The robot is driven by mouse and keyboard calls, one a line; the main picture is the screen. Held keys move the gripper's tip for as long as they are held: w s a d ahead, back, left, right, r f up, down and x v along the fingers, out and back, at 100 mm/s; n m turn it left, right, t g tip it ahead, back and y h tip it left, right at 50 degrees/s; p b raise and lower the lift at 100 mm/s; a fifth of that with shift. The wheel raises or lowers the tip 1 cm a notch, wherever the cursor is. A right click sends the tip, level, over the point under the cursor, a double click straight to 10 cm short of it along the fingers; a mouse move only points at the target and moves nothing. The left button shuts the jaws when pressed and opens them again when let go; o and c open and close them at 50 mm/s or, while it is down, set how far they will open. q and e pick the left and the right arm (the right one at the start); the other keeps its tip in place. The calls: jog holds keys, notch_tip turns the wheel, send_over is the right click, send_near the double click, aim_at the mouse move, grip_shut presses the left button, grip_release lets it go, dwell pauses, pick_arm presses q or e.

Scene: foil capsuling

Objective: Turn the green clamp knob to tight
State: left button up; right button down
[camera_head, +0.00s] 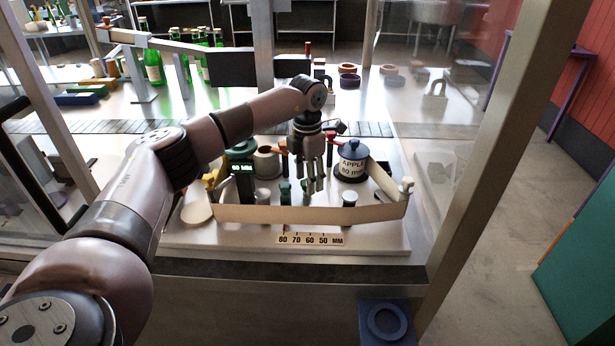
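My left arm reaches in from the left, and its gripper (315,185) points down over the middle of the capsuling station. Its fingers are close together at this size; I cannot tell whether they are open or shut. A small green knob-like part (285,192) stands just left of the fingertips, with a small gap between them in the picture. I cannot tell for sure that it is the clamp knob, or how it is turned. A dark green post with a "60 MM" label (243,168) stands further left. My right gripper is not in view.
A cream band (290,214) runs across the station's front, behind a scale reading 80 to 50 mm (310,240). A blue spool labelled "APPLE 60 mm" (352,163) stands right of the gripper. Green bottles (152,66) stand behind at left. Clear panels flank the station.

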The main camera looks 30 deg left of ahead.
pick_arm(q)
notch_tip(320, 180, up, 12)
dwell(0.7)
jog(key=shift+f, duration=0.15)
dwell(0.4)
